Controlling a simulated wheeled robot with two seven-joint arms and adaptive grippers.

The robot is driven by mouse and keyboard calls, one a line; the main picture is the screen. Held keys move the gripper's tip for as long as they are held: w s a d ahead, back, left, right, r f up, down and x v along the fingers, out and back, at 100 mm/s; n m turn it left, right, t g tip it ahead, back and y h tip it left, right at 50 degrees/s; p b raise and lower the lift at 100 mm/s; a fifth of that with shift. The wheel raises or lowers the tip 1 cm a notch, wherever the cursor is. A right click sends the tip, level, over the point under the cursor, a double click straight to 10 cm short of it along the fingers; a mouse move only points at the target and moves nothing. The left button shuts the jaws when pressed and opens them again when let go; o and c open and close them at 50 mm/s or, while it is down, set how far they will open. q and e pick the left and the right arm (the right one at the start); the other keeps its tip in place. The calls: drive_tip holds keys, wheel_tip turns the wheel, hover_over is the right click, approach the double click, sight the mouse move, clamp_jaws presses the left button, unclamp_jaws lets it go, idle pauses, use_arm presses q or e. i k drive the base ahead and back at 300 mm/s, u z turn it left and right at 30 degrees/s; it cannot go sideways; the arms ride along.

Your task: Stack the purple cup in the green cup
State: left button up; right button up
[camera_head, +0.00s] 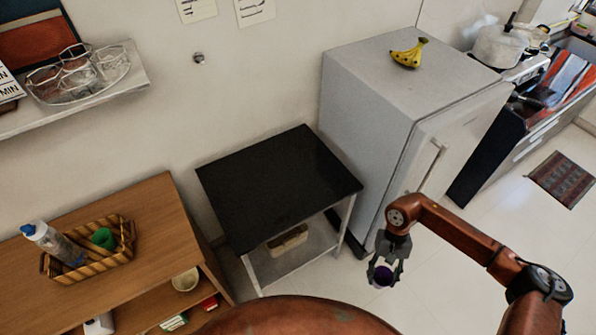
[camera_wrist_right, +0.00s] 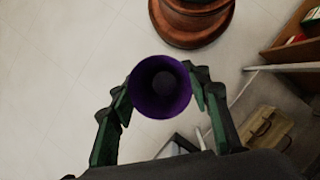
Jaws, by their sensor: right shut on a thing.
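The purple cup (camera_head: 383,276) is held in my right gripper (camera_head: 384,270), over the floor in front of the fridge. In the right wrist view the purple cup (camera_wrist_right: 160,86) shows its open mouth between the two fingers of the right gripper (camera_wrist_right: 162,100), which is shut on it. The green cup (camera_head: 103,238) sits in a wicker basket (camera_head: 88,268) on the wooden cabinet at the left, far from my right gripper. My left gripper is not in view.
A bottle (camera_head: 52,242) lies in the basket beside the green cup. A black-topped table (camera_head: 280,185) stands between the wooden cabinet (camera_head: 160,235) and the fridge (camera_head: 375,130). The black top is bare. Bananas (camera_head: 408,54) lie on the fridge.

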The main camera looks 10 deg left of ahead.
sight(109, 243)
drive_tip(key=u, duration=1.85)
